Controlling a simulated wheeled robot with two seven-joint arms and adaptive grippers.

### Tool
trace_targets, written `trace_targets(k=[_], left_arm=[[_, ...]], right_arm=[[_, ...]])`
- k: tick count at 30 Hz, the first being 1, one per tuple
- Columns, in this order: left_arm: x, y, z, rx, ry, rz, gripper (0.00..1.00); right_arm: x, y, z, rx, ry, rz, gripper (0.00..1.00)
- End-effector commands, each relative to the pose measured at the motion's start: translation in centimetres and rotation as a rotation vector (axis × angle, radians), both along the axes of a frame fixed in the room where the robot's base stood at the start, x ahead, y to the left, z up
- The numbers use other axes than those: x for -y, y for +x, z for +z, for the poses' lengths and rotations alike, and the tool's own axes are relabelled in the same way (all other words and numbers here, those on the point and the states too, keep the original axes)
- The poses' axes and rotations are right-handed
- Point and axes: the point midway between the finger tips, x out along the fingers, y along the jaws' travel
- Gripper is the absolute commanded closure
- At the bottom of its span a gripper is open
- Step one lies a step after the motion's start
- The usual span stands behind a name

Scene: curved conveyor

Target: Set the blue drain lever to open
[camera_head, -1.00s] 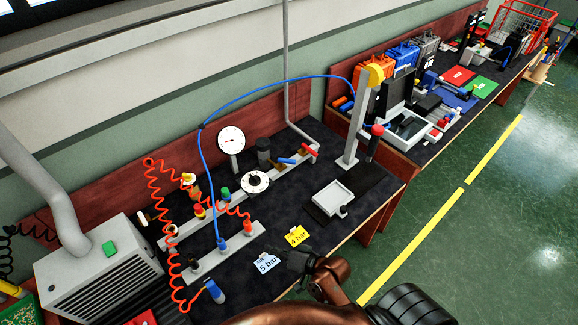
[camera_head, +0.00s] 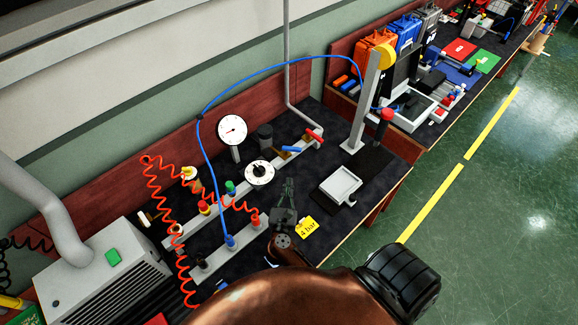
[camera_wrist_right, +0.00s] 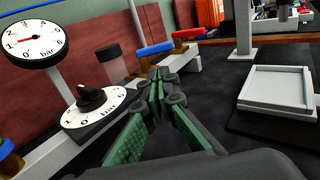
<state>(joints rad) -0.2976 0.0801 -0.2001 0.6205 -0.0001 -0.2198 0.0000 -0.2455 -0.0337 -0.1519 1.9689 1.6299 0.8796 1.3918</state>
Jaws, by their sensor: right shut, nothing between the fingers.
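The blue lever (camera_head: 292,149) sits on the grey pipe rail at the back of the bench, just left of a red lever (camera_head: 314,136). In the right wrist view the blue lever (camera_wrist_right: 155,49) lies roughly sideways, beyond and above the fingertips. My right gripper (camera_head: 290,182) is shut and empty, over the dark bench top in front of the blue lever and apart from it. Its green-padded fingers (camera_wrist_right: 161,82) meet in the right wrist view. My left gripper is not in view.
A round gauge (camera_head: 232,129) and a black-knobbed dial (camera_head: 260,173) stand left of the levers. A grey tray (camera_head: 340,186) and a press column (camera_head: 362,110) stand to the right. A yellow 4 bar card (camera_head: 307,228) lies beside my wrist.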

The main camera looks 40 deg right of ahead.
Motion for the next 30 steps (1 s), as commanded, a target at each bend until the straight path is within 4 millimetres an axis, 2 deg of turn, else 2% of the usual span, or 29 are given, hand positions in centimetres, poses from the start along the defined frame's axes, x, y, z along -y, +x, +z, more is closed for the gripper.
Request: trace_targets(k=[7,18,24,30], left_arm=[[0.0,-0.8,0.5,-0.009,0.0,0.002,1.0],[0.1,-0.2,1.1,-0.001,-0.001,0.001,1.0],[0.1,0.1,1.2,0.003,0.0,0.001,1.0],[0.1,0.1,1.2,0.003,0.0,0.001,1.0]], right_arm=[[3.5,2.7,0.4,0.002,-0.008,-0.006,1.0],[8.5,7.6,0.3,-0.001,-0.009,-0.003,1.0],[9.7,8.8,0.2,-0.002,-0.007,-0.002,1.0],[9.9,9.1,0.1,-0.001,-0.006,-0.002,1.0]])
